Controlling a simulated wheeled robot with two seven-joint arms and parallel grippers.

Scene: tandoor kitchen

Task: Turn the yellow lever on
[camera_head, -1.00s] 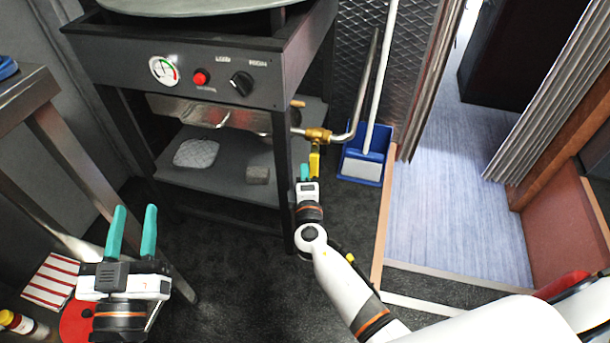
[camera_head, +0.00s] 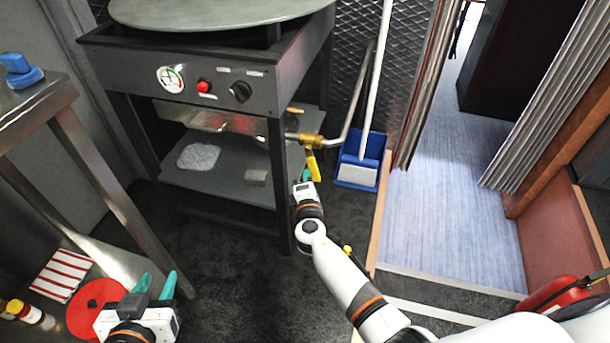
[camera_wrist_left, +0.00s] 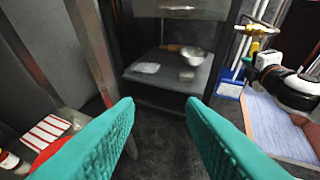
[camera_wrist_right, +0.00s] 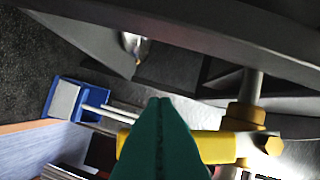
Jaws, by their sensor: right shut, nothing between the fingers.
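The yellow lever (camera_head: 312,164) hangs from a brass valve (camera_head: 311,140) on the pipe beside the oven stand, its lower end leaning a little right. My right gripper (camera_head: 306,176) is shut and empty, its fingertips close beside the lever's left side. In the right wrist view the shut fingers (camera_wrist_right: 161,108) cross in front of the yellow lever (camera_wrist_right: 212,147), hiding part of it; whether they touch it I cannot tell. The brass valve (camera_wrist_right: 247,118) is right of them. My left gripper (camera_head: 157,281) is open and empty at the lower left, far from the lever.
The black oven stand (camera_head: 190,100) has a gauge, red button and knob, with a shelf (camera_head: 225,180) below. A blue dustpan (camera_head: 359,165) stands right of the valve. A metal table (camera_head: 40,105) is at left. A doorway with blue-grey floor (camera_head: 450,200) opens at right.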

